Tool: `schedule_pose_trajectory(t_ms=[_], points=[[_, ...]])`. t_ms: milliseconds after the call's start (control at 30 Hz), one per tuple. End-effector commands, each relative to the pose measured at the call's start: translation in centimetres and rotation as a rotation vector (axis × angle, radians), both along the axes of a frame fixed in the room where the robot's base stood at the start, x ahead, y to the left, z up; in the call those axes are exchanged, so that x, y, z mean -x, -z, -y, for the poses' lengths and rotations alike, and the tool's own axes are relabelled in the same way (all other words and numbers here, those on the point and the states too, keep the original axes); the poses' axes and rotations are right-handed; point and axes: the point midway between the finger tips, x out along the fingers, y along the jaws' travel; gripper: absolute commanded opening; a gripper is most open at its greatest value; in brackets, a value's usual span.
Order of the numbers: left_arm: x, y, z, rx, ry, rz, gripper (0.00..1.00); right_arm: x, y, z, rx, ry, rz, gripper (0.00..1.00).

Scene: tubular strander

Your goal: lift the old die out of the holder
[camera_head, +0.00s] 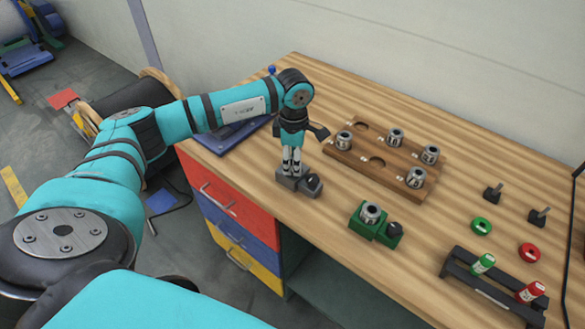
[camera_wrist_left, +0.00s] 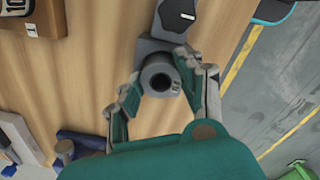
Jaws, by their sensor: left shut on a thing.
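The grey holder (camera_head: 290,185) stands on the wooden bench with a black knob on its right side. It also shows in the wrist view (camera_wrist_left: 148,48), where the knob (camera_wrist_left: 177,14) is at the top. The old die (camera_wrist_left: 160,82) is a dark grey round piece with a central bore, seen end-on in the wrist view. My left gripper (camera_head: 291,168) points straight down over the holder. In the wrist view its fingers (camera_wrist_left: 159,82) are shut on the die from both sides. The fingers hide the die in the head view. Whether the die is still seated cannot be told. My right gripper is out of view.
A wooden tray (camera_head: 345,160) with several metal dies lies just right of my left gripper. A green holder (camera_head: 361,228) with a die stands nearer the front.

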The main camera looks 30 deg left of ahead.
Motion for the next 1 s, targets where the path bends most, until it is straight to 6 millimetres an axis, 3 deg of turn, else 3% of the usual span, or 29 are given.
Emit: schedule_pose_trajectory(t_ms=[100,567,867,1000], points=[[0.0,0.0,0.0,0.0,0.0,0.001,0.0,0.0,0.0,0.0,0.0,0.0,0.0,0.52],[-0.1,-0.4,0.0,0.001,0.0,0.005,0.0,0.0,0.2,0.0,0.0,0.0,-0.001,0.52],[-0.2,-3.7,-0.1,0.0,0.001,0.01,0.0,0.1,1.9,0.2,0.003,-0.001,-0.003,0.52],[2.7,-3.6,-0.3,-0.002,0.001,0.002,0.0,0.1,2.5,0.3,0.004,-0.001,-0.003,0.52]])
